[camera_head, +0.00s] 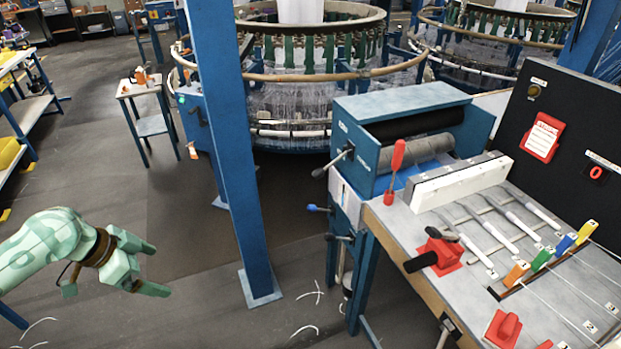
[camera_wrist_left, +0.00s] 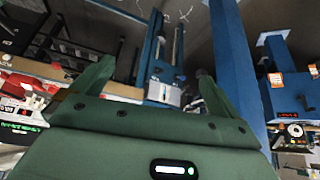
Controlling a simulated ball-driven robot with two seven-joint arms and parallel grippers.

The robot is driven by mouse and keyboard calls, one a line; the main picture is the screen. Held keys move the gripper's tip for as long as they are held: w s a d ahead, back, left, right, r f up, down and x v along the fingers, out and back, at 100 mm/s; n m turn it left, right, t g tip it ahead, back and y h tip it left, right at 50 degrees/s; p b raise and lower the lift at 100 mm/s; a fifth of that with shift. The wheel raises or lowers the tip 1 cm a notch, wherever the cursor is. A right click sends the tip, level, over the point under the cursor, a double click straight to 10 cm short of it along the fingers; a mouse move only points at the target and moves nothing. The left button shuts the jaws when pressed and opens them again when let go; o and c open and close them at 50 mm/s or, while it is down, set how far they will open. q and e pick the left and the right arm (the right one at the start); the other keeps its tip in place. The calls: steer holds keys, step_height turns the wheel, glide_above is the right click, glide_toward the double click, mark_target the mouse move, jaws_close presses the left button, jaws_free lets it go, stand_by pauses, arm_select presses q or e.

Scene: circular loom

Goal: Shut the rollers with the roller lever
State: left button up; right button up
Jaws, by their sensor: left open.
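The blue roller unit (camera_head: 362,158) stands at the left end of the workbench. A black roller (camera_head: 415,124) and a grey roller (camera_head: 418,149) lie side by side in it; I cannot tell whether they touch. A lever with a dark grip (camera_head: 335,160) sticks out from the unit's left side and looks like the roller lever. Lower down are a blue-tipped lever (camera_head: 318,209) and another dark handle (camera_head: 340,238). My left gripper (camera_head: 160,270) is open and empty, well left of the unit. Its spread fingers also show in the left wrist view (camera_wrist_left: 152,88). My right gripper is out of view.
A blue post (camera_head: 228,150) stands between my left gripper and the roller unit. The workbench (camera_head: 400,215) holds a red upright handle (camera_head: 394,172), a red clamp (camera_head: 443,250) and coloured clips. A circular loom (camera_head: 300,95) stands behind. The floor around my gripper is clear.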

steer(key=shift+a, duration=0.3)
